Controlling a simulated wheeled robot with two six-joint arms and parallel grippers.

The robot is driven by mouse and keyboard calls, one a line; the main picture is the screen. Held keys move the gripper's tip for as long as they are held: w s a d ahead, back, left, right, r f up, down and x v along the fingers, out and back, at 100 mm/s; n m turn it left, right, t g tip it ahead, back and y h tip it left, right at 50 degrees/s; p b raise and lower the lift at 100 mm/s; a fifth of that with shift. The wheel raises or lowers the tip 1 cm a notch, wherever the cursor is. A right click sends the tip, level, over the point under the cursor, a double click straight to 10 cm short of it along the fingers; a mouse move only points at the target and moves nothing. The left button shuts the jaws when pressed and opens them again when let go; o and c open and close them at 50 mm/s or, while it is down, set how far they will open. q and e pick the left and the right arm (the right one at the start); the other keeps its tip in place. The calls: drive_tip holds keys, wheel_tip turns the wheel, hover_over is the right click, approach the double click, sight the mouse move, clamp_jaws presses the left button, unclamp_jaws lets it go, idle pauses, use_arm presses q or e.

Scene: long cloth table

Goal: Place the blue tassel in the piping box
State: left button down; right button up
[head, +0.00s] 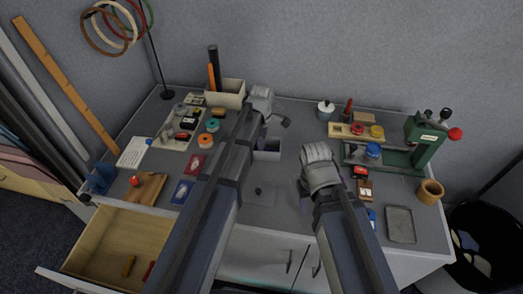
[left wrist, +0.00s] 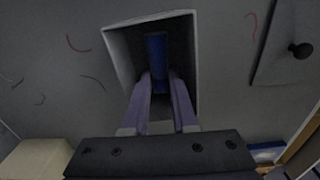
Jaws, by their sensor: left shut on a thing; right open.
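The blue tassel (left wrist: 156,48) shows in the left wrist view as a dark blue upright piece between my left gripper's (left wrist: 160,82) purple fingers. It is within the outline of the open grey box (left wrist: 116,52), which I take to be the piping box; whether it touches the floor I cannot tell. In the head view this box (head: 266,155) stands mid-table, with my left gripper (head: 262,142) over its back left part; the tassel is hidden there. My left gripper is shut on the tassel. My right gripper (head: 305,203) is open, mostly hidden under its wrist, right of the box.
A cream box (head: 227,94) stands behind my left arm. A green machine (head: 425,140) and a wooden tray (head: 345,132) with spools are at right. A dark knob (head: 258,191) is in front of the box. An open drawer (head: 95,240) juts out at front left.

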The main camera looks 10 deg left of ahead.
drive_tip(key=shift+r, duration=0.1)
use_arm(q)
drive_tip(key=shift+f, duration=0.2)
use_arm(e)
drive_tip(key=shift+f, duration=0.25)
use_arm(q)
drive_tip(key=c, duration=1)
unclamp_jaws()
drive_tip(key=shift+r, duration=0.1)
use_arm(e)
drive_tip(key=shift+r, duration=0.1)
